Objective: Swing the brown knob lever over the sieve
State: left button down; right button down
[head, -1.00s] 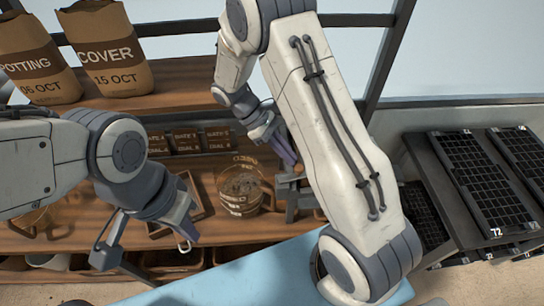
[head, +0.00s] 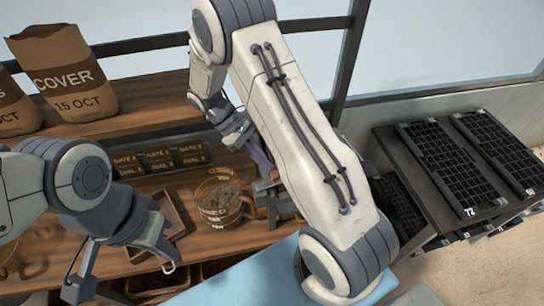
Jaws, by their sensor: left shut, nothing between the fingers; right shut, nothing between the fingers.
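My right gripper (head: 261,160) is shut and empty. It is behind my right arm, above and right of a clear jug, close to a grey stand (head: 270,197) that the arm partly hides. My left gripper (head: 162,246) is shut and empty. It is at the front left of the bench, below and left of the jug. A grey bar (head: 79,278) and a small pale ring (head: 169,267) show near it. I cannot make out the brown knob lever or the sieve; my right arm covers much of the area by the stand.
The clear jug (head: 222,203) with brown contents stands on the wooden bench (head: 190,217) beside a wooden tray (head: 177,222). Small labelled boxes (head: 158,160) stand behind. A COVER bag (head: 62,80) is on the upper shelf. Black cell trays (head: 444,165) lie at the right.

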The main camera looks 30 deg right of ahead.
jog(key=shift+d+r+b, duration=0.1)
jog(key=shift+r+b, duration=0.3)
jog(key=shift+r, duration=0.05)
jog(key=s+d+r+b, duration=0.5)
jog(key=s+d+r, duration=0.2)
jog(key=s+r, duration=0.2)
jog(key=shift+r, duration=0.6)
jog(key=s+a+f+t+y+b, duration=0.1)
jog(key=s+a+f+t+y, duration=0.1)
jog(key=a, duration=0.6)
jog(key=s+a+f+t+y+b, duration=0.1)
jog(key=s+a+f+t, duration=0.1)
jog(key=a, duration=0.6)
jog(key=s+a+f+t+y+b, duration=0.1)
jog(key=s+a+f+t+y, duration=0.1)
jog(key=a, duration=0.6)
jog(key=shift+s+f+n+t+y, duration=0.3)
jog(key=shift+s+f+t, duration=0.35)
jog(key=shift+s, duration=0.25)
